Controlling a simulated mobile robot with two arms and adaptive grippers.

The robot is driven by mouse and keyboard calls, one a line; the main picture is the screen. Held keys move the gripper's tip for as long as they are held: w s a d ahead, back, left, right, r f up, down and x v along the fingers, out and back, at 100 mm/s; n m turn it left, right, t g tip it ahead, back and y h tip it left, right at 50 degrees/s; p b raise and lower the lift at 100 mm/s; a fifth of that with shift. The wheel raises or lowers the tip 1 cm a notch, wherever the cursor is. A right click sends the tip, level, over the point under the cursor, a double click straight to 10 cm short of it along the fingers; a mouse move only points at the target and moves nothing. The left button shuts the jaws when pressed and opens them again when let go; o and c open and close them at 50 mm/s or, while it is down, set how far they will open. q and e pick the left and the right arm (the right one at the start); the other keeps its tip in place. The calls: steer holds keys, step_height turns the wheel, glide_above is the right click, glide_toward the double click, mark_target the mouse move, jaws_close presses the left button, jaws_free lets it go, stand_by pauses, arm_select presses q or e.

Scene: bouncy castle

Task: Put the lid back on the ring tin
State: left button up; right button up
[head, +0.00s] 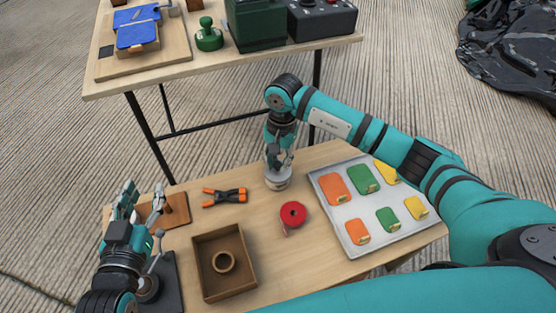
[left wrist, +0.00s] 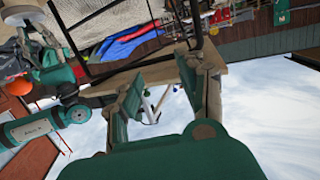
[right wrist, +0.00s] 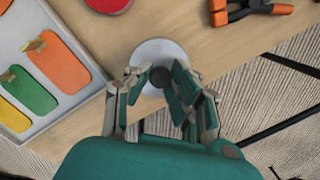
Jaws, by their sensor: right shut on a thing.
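The ring tin (head: 278,183) is a small pale round tin near the far edge of the lower table. My right gripper (head: 279,160) is directly above it, pointing down. In the right wrist view, a pale round lid (right wrist: 155,52) with a dark knob (right wrist: 160,77) lies between the fingers of my right gripper (right wrist: 160,84), which is shut on the knob. The lid is at the tin's top; I cannot tell whether it is fully seated. My left gripper (head: 141,201) is empty and open at the table's left, its fingers apart in the left wrist view (left wrist: 160,85).
Orange-black clamp (head: 224,197), red tape roll (head: 293,214), brown open box (head: 203,285) with a round ring-shaped piece inside, and a grey board (head: 349,209) with coloured tags lie on the table. A wooden block (head: 174,210) is near my left gripper. A second table (head: 215,66) stands behind.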

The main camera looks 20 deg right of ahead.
arm_select(q)
steer(key=shift+r, duration=0.1)
stand_by(0.4)
steer(key=shift+w+r+t, duration=0.1)
steer(key=shift+r+t, duration=0.15)
steer(key=shift+t, duration=0.05)
steer(key=shift+w+d+r, duration=0.1)
steer(key=shift+d+r, duration=0.1)
steer(key=shift+r, duration=0.25)
steer(key=shift+a, duration=0.1)
arm_select(e)
steer(key=o, duration=1.4)
